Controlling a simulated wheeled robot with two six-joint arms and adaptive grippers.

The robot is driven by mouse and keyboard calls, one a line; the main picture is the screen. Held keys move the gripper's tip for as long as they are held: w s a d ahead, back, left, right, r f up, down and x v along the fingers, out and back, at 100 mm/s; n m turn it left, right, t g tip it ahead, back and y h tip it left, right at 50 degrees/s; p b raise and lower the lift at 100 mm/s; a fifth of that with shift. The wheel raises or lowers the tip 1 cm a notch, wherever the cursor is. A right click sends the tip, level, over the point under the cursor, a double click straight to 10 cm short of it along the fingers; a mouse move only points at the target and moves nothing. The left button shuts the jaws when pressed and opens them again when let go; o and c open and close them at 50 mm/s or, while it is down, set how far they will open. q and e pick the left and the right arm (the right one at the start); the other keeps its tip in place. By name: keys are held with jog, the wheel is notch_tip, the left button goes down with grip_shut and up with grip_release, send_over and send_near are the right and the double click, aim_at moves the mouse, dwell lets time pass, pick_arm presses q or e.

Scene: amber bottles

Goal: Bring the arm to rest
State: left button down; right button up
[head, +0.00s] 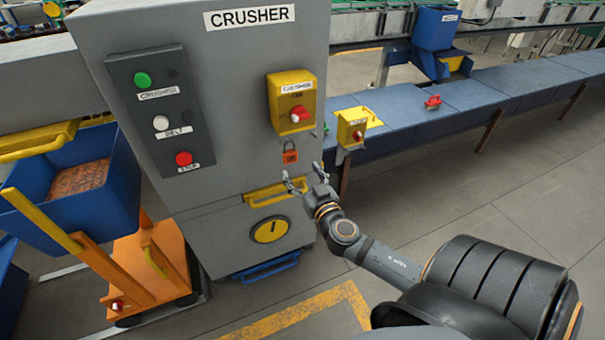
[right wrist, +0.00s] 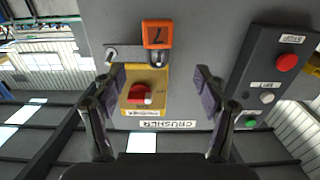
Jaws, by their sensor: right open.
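My right gripper (head: 303,176) is open and empty in front of the grey crusher cabinet (head: 225,100), just below an orange padlock (head: 290,156). In the right wrist view, which is upside down, the open fingers (right wrist: 161,82) stand apart on either side of the yellow switch box (right wrist: 160,92) with its red knob. The padlock (right wrist: 157,34) shows there clear of the fingers, its shackle towards the box. I cannot tell whether the shackle is closed through anything. My right arm reaches in from the lower right. My left gripper is not in view.
A black button panel (head: 160,108) with green, white and red buttons is on the cabinet's left. A yellow handle (head: 272,194) is close below the gripper. A blue bin (head: 75,190) stands left, a blue conveyor (head: 470,100) behind right. The floor at right is clear.

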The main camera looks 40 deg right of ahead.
jog(key=shift+s, duration=0.1)
jog(key=s+d+f+g+p, duration=0.1)
jog(key=s+d+f+g, duration=0.15)
jog(key=f, duration=0.75)
jog(key=s+d+f+n+g+p, duration=0.1)
jog(key=s+d+f+g+p, duration=0.2)
jog(key=f, duration=0.7)
jog(key=s+d+f+g, duration=0.1)
jog(key=s+f+g, duration=0.25)
jog(key=f, duration=0.65)
jog(key=s+a+f+g+y+p, duration=0.1)
jog(key=s+a+f, duration=0.3)
jog(key=s, duration=0.6)
jog(key=s+a+f+n+g+y+p, duration=0.1)
jog(key=s+a+f+g, duration=0.3)
jog(key=s+f, duration=0.5)
jog(key=s+a+f+n+g+y+p, duration=0.1)
jog(key=s+a+f, duration=0.4)
jog(key=s, duration=0.6)
jog(key=shift+s+f+g, duration=0.35)
jog(key=shift+f+g, duration=0.3)
jog(key=shift+g, duration=0.05)
jog(key=shift+c, duration=0.3)
